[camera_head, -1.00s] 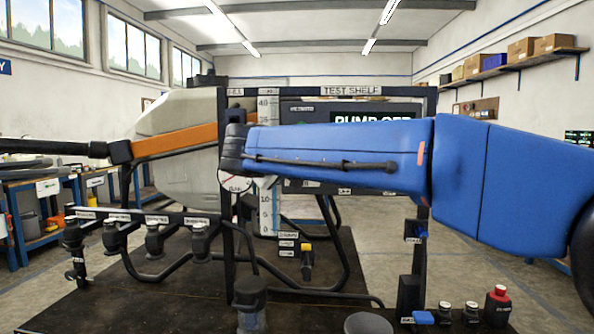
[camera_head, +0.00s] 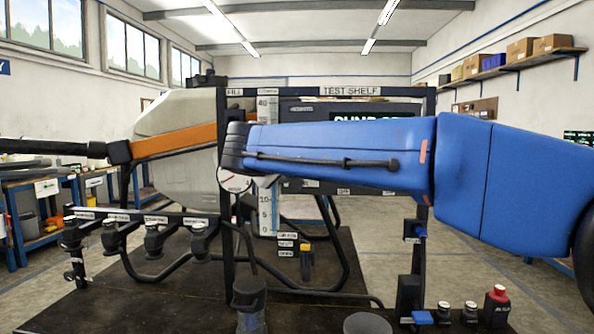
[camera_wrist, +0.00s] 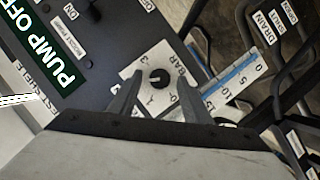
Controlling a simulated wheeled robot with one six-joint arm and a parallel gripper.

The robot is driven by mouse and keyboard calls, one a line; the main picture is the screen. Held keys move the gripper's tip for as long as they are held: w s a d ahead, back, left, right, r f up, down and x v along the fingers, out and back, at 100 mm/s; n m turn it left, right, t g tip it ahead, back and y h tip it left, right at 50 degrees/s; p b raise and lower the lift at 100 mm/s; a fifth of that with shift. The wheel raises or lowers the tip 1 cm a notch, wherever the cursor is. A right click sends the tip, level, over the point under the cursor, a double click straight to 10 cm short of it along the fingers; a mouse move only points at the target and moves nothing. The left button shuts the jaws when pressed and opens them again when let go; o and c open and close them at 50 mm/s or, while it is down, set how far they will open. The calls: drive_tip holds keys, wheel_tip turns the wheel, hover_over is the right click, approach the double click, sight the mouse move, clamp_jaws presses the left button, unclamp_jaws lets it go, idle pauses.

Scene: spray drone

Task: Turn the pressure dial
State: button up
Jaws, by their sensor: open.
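The pressure dial is a small black knob (camera_wrist: 159,79) on a white plate marked BAR with numbers around it. In the wrist view it lies a little beyond my gripper (camera_wrist: 161,90), between the lines of the two fingers. My gripper is open, with one finger to the left and one to the right of the knob, and nothing is held. Whether the fingertips touch the plate I cannot tell. In the head view my blue arm covers the panel's middle, and I cannot make out the dial or the fingers there.
A round white gauge (camera_head: 235,180) shows just below my wrist. The dark display (camera_wrist: 53,52) reads PUMP OFF. A blue-striped scale (camera_wrist: 235,82) runs beside the dial plate.

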drive_tip(key=shift+s, duration=0.15)
drive_tip(key=v, duration=1.7)
drive_tip(key=shift+f, duration=0.1)
drive_tip(key=s+d+f+g, duration=0.1)
drive_tip(key=d+f+g, duration=0.1)
drive_tip(key=d+f, duration=0.6)
drive_tip(key=s+d+f+m+g, duration=0.1)
drive_tip(key=s+d+f+g, duration=0.3)
drive_tip(key=d, duration=0.7)
drive_tip(key=w+d+f+g, duration=0.1)
drive_tip(key=d+f, duration=0.6)
drive_tip(key=d, duration=0.3)
drive_tip(key=s+d+f+m+g+y, duration=0.1)
drive_tip(key=s+d+f, duration=0.3)
drive_tip(key=s+f, duration=0.5)
drive_tip(key=s+d+f+m+g+y, duration=0.1)
drive_tip(key=s+d+f+m+y, duration=0.2)
drive_tip(key=s+f, duration=0.7)
wheel_tip(320, 180, down, 4)
drive_tip(key=shift+s+d+r+m+y, duration=0.2)
drive_tip(key=shift+d+m+y, duration=0.15)
drive_tip(key=shift+d, duration=0.9)
drive_tip(key=shift+c, duration=0.2)
